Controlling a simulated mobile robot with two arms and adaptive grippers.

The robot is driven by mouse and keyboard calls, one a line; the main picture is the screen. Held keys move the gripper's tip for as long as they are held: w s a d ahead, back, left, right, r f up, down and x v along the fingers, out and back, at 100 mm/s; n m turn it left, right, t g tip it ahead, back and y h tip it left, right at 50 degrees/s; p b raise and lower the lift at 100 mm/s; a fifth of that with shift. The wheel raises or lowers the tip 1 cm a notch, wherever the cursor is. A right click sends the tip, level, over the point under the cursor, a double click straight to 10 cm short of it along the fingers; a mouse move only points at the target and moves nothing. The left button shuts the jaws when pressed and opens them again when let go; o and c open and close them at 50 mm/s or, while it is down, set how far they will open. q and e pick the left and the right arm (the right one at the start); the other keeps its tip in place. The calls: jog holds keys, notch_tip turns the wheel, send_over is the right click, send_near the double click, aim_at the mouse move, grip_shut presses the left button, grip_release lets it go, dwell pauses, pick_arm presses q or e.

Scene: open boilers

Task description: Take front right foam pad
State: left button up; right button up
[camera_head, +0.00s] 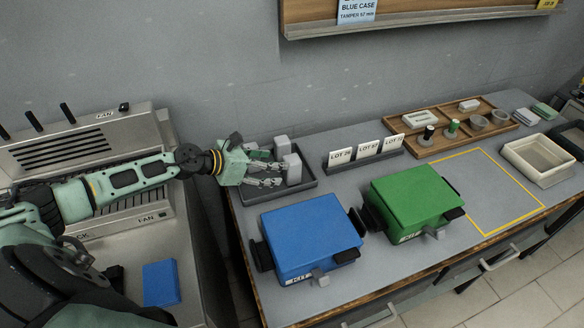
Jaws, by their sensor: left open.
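A dark tray (311,188) at the left end of the bench holds light grey foam pads. The front right foam pad (293,169) stands upright in it. Another pad (282,145) stands behind it, and part of a third pad (250,146) shows at the back left. My left gripper (276,172) reaches in from the left over the tray. Its fingers are open, with their tips close to the left side of the front right pad; I cannot tell whether they touch it. The gripper covers the tray's front left. My right gripper is not in view.
A blue case (310,236) and a green case (414,200) stand in front and to the right. A lot-card holder (365,158), a wooden tray (437,146) and a beige bin (538,158) stand farther right. A yellow-outlined area (490,190) is clear.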

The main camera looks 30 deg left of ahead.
aim_at(286, 183)
pick_arm(q)
jog(key=shift+w+d+f+p, duration=0.25)
jog(key=shift+w+d+p, duration=0.7)
jog(key=shift+w, duration=0.05)
jog(key=shift+x, duration=1.15)
jog(key=shift+w+d+f, duration=0.15)
jog(key=shift+f, duration=0.2)
jog(key=shift+c, duration=1.2)
jog(key=c, duration=0.6)
jog(key=shift+c, duration=1.3)
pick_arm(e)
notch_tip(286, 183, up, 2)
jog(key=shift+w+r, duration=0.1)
